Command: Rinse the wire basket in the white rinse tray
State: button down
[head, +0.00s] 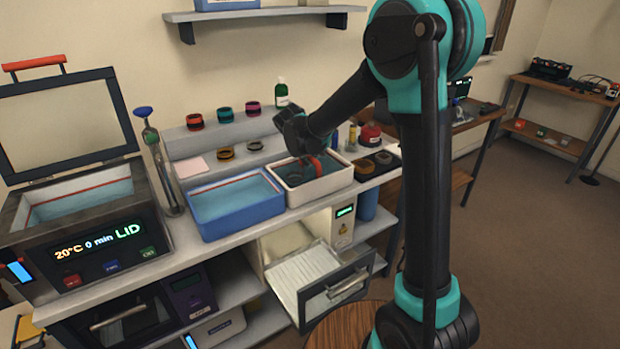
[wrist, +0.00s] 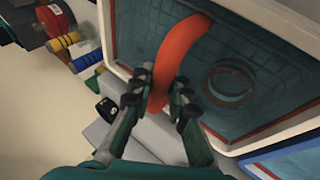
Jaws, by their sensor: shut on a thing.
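The white rinse tray (head: 321,192) stands on the bench beside the blue tray and holds dark teal liquid. In the wrist view its white rim (wrist: 262,128) runs along the right. The wire basket (wrist: 213,48) shows as a faint mesh in the tray; it has a red handle (wrist: 185,45) that arches up. A dark ring (wrist: 230,82) lies in the basket. My gripper (wrist: 165,90) is shut on the red handle. In the head view my gripper (head: 305,158) is over the white tray with the red handle (head: 315,166) below it. How deep the basket sits is hard to tell.
A blue tray (head: 238,222) of liquid adjoins on the left. An ultrasonic cleaner (head: 95,250) with raised lid is farther left. Coloured rings (head: 225,115) and a green bottle (head: 282,93) stand on the risers behind. An open drawer (head: 335,290) juts out below.

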dwell(0.4)
jog(key=shift+f, duration=0.5)
jog(key=shift+r, duration=0.15)
jog(key=shift+r, duration=0.45)
jog(key=shift+f, duration=0.15)
jog(key=shift+f, duration=0.45)
jog(key=shift+r, duration=0.15)
jog(key=shift+r, duration=0.45)
jog(key=shift+f, duration=0.15)
